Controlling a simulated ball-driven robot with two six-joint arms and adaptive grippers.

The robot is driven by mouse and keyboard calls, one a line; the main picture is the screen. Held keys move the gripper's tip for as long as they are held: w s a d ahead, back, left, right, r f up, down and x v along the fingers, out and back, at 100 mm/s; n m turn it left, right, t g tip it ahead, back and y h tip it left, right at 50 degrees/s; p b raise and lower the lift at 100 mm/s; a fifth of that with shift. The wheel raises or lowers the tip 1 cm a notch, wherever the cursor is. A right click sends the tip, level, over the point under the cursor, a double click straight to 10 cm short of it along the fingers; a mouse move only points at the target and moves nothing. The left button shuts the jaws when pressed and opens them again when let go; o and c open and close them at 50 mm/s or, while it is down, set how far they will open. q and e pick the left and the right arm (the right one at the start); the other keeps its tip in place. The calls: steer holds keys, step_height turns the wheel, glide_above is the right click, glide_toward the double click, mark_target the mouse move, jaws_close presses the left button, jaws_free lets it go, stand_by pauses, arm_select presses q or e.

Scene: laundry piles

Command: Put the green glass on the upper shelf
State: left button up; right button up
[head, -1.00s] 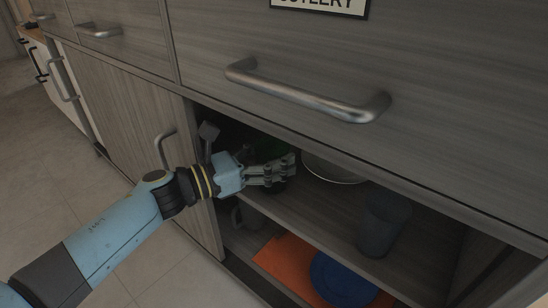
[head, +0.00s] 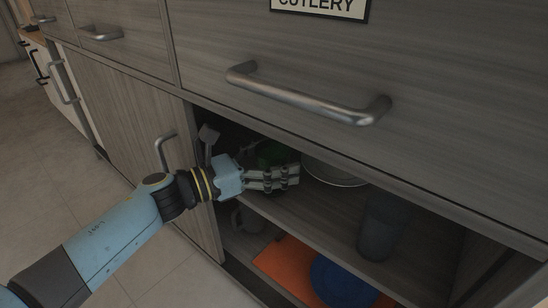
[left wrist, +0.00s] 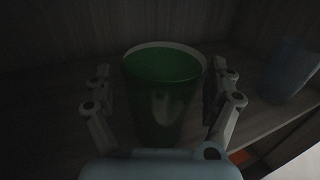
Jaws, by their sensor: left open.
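The green glass (left wrist: 162,95) stands upright in the left wrist view, its open rim facing up, between the two fingers of my left gripper (left wrist: 163,92). The fingers are open, one on each side, with dark gaps beside the glass. In the head view my left gripper (head: 286,179) reaches into the open cabinet over the upper shelf (head: 325,208). A patch of the green glass (head: 268,152) shows just behind the fingers; the rest is hidden. My right gripper is not in view.
A grey-blue cup (head: 380,225) stands on the upper shelf to the right, and a pale-rimmed dish (head: 335,174) sits farther back. Below are a blue plate (head: 340,284), an orange board (head: 282,264) and a grey mug (head: 247,218). The drawer front (head: 420,75) overhangs the opening.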

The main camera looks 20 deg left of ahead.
mark_target(257, 163)
arm_select(q)
steer(key=shift+s+a, duration=0.1)
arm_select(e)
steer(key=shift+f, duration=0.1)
